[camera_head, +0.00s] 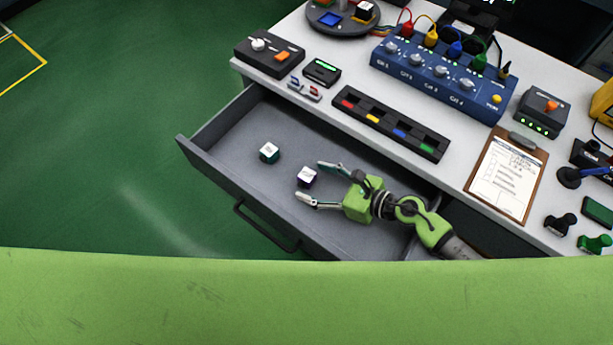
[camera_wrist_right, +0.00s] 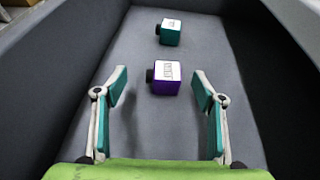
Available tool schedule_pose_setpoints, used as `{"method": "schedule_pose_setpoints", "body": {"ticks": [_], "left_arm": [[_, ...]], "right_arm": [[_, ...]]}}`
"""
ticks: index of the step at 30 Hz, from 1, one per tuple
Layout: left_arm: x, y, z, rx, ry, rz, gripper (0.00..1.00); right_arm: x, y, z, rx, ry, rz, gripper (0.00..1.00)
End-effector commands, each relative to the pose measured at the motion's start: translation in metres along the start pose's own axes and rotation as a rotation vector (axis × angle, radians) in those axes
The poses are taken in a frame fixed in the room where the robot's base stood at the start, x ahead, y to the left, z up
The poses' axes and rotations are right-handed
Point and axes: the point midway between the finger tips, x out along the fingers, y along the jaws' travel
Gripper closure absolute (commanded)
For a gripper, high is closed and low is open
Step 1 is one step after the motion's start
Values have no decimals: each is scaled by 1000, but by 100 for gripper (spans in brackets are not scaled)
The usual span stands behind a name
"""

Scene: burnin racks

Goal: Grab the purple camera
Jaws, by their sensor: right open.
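The purple camera (camera_head: 307,177) is a small cube with a white labelled top, lying in the open grey drawer (camera_head: 215,145). In the right wrist view the purple camera (camera_wrist_right: 168,79) has a dark lens on its left side and sits just beyond the fingertips, roughly centred between them. My right gripper (camera_head: 309,182) is open and empty, low in the drawer, with its fingers pointing at the purple camera. The right gripper also shows in the wrist view (camera_wrist_right: 159,82). My left gripper is not in view.
A teal camera (camera_head: 269,152) with a white top lies farther left in the drawer; it is behind the purple one in the wrist view (camera_wrist_right: 170,32). Drawer walls surround both. Above the drawer, the bench holds a blue control box (camera_head: 440,75), a slotted tray (camera_head: 390,122) and a clipboard (camera_head: 507,175).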

Motion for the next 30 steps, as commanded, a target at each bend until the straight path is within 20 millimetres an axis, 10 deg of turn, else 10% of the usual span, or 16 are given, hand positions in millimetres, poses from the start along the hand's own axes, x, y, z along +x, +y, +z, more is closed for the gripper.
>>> {"method": "schedule_pose_setpoints", "body": {"ticks": [16,21,30], "left_arm": [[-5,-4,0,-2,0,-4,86],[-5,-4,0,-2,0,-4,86],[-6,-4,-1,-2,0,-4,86]], "right_arm": [[37,-1,2,-1,0,-1,37],[37,-1,2,-1,0,-1,80],[36,-1,4,-2,-1,-2,80]]}}
